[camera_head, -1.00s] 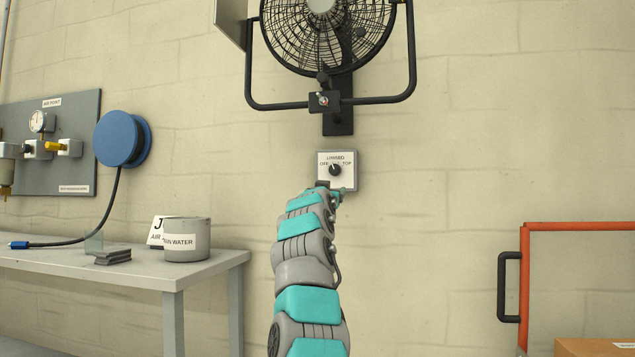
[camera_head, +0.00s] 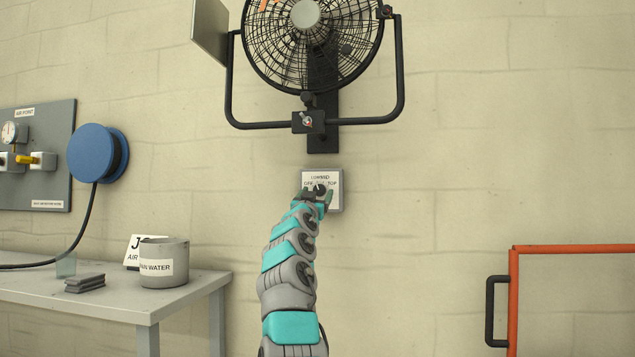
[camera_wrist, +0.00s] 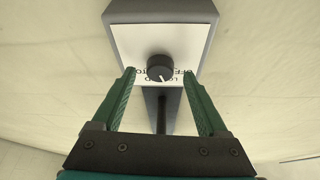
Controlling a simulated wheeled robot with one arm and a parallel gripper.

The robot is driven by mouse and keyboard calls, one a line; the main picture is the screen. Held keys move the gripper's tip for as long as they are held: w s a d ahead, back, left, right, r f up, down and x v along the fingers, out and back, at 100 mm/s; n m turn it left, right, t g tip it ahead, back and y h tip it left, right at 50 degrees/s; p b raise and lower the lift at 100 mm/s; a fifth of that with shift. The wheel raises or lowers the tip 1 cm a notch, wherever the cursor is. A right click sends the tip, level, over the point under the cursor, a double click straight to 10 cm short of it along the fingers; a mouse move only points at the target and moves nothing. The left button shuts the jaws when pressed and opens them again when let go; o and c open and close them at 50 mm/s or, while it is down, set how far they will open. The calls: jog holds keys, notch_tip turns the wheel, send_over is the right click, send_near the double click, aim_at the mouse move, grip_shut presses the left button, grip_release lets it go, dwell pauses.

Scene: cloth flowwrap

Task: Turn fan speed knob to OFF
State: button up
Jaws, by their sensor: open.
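The fan speed knob (camera_head: 319,189) is a small black dial with a white pointer line on a white-faced wall box (camera_head: 336,203) below the fan. In the wrist view the knob (camera_wrist: 160,68) sits near the middle of the white plate (camera_wrist: 130,42), and the lettering appears upside down and partly covered by the knob. My gripper (camera_wrist: 158,76) is open, with one green finger on each side of the knob and visible gaps between. I cannot tell how deep the fingertips are relative to the knob. In the head view my gripper (camera_head: 318,193) partly hides the box's lower part.
The black wall fan (camera_head: 305,50) hangs above on a bracket, with a small toggle switch (camera_head: 307,120) under it. A table (camera_head: 110,305) with a grey pot (camera_head: 164,263) stands at left, below a blue hose reel (camera_head: 92,153). An orange-framed panel (camera_head: 570,248) is at right.

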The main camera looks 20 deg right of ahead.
jog(key=shift+w+d+r+p, duration=0.25)
jog(key=shift+w+d+p, duration=0.15)
jog(key=shift+w+p, duration=0.15)
jog(key=shift+c, duration=0.3)
grip_shut()
